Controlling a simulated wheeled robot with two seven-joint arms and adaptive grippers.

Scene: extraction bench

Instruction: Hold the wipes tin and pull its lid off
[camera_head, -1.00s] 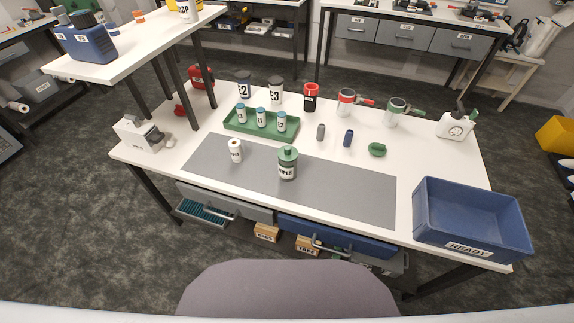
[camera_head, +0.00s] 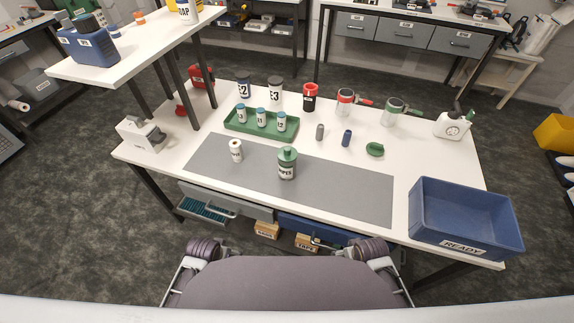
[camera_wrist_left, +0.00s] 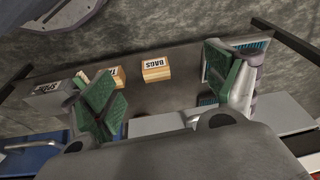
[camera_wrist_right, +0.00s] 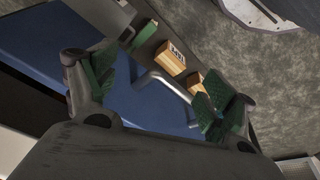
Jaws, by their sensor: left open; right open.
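The wipes tin (camera_head: 286,171) stands upright on the grey mat (camera_head: 342,188), a pale body with a dark label reading WIPES. Its green lid (camera_head: 287,154) is on top. Neither wrist view shows the tin. My left gripper (camera_wrist_left: 165,92) is open and empty in the left wrist view, facing the drawers below the bench top. My right gripper (camera_wrist_right: 160,92) is open and empty in the right wrist view, near the blue drawer front. In the head view only parts of my arms show at the bottom edge, well short of the tin.
A white labelled bottle (camera_head: 236,150) stands left of the tin. Behind are a green tray (camera_head: 233,126) with several small bottles, a grey cylinder (camera_head: 320,132), a blue cylinder (camera_head: 346,138) and a green object (camera_head: 375,149). A blue READY crate (camera_head: 470,193) sits at right. The mat's right half is clear.

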